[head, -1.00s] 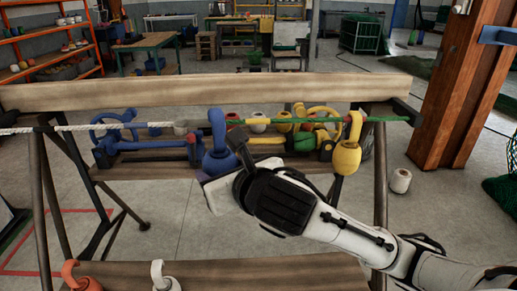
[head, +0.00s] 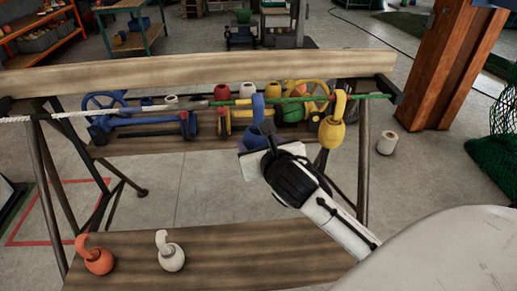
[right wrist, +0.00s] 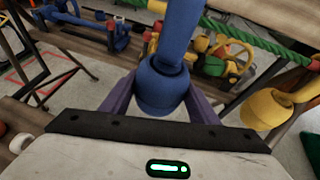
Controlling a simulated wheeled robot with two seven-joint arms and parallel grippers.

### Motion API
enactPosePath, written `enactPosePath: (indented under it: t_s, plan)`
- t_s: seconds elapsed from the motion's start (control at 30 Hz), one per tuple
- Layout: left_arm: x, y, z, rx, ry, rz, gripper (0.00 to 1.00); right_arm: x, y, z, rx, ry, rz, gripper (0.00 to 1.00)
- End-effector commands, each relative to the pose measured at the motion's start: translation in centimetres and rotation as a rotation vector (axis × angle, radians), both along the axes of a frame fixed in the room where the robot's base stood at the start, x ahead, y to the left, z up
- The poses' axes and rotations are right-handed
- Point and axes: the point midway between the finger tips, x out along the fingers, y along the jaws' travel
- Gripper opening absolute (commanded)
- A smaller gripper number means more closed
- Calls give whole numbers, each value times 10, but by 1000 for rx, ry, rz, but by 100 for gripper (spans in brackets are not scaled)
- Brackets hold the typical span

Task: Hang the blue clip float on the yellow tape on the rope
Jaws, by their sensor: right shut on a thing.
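The blue clip float (head: 257,107) is upright in my right gripper (head: 257,148), its hook up at the rope's height. In the right wrist view the float (right wrist: 162,86) sits between the purple fingers of the gripper (right wrist: 160,100). My left gripper is out of view.
A yellow clip float (head: 332,132) hangs on the green rope at right. An orange float (head: 97,260) and a white float (head: 171,257) lie on the front board (head: 225,250). Blue and yellow gear stands on a shelf (head: 180,143) behind the rope.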

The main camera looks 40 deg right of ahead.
Motion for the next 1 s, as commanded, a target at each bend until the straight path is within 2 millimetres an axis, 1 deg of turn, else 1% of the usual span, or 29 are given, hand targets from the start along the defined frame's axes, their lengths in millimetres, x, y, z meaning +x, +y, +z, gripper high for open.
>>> enactPosePath:
  t_s: [0.03,0.3,0.77,1.0]
  plan:
    - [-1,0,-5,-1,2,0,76,4,-3,-2,1,-2,-2,31]
    - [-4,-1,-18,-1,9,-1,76,23,-14,-1,1,-3,-2,31]
    - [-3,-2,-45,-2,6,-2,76,54,-33,-2,3,-2,-2,31]
    - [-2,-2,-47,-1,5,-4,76,54,-33,-18,0,1,0,31]
